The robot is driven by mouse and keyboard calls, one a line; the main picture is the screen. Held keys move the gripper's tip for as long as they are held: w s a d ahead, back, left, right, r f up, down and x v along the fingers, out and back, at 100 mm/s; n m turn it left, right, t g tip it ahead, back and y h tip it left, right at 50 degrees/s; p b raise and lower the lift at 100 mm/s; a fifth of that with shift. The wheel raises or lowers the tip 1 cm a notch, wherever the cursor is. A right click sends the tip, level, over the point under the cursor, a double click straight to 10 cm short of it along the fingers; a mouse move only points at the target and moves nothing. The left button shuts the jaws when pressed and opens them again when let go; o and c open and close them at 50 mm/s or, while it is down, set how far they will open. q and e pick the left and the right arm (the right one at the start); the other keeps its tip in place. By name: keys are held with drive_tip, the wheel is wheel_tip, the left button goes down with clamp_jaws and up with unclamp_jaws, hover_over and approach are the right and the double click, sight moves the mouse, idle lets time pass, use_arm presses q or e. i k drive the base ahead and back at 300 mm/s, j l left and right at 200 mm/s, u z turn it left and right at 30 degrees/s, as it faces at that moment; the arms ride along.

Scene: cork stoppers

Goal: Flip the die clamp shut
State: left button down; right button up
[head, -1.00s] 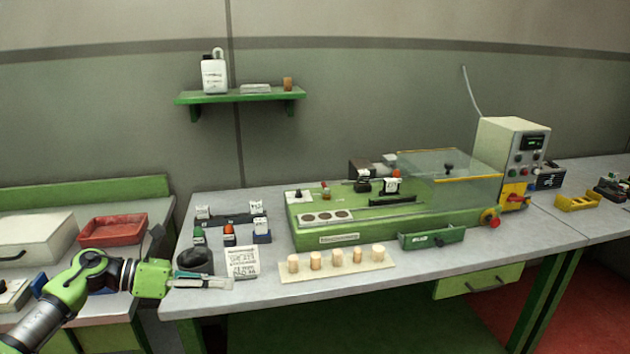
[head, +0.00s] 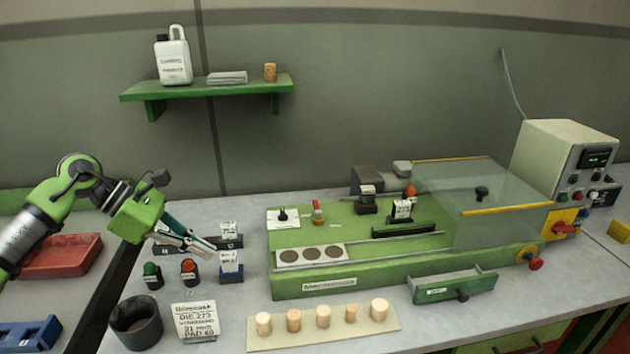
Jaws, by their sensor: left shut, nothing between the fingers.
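The green machine (head: 375,265) stands on the grey bench. On its top are a small red-topped upright lever (head: 318,212), a white plate with a black knob (head: 283,217), and two dark blocks with white labels, one at the back (head: 367,200) and one nearer (head: 402,211). An orange knob (head: 410,191) shows behind them. I cannot tell for certain which part is the die clamp. My left gripper (head: 210,249) is shut and empty, left of the machine, in front of the labelled items on the bench and partly hiding them. My right gripper is out of view.
Corks stand on a pale board (head: 380,338) in front of the machine. A dark cup (head: 136,323) and a text card (head: 195,321) stand at the front left.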

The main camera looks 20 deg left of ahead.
sight(318, 213)
drive_tip(key=i, duration=0.9)
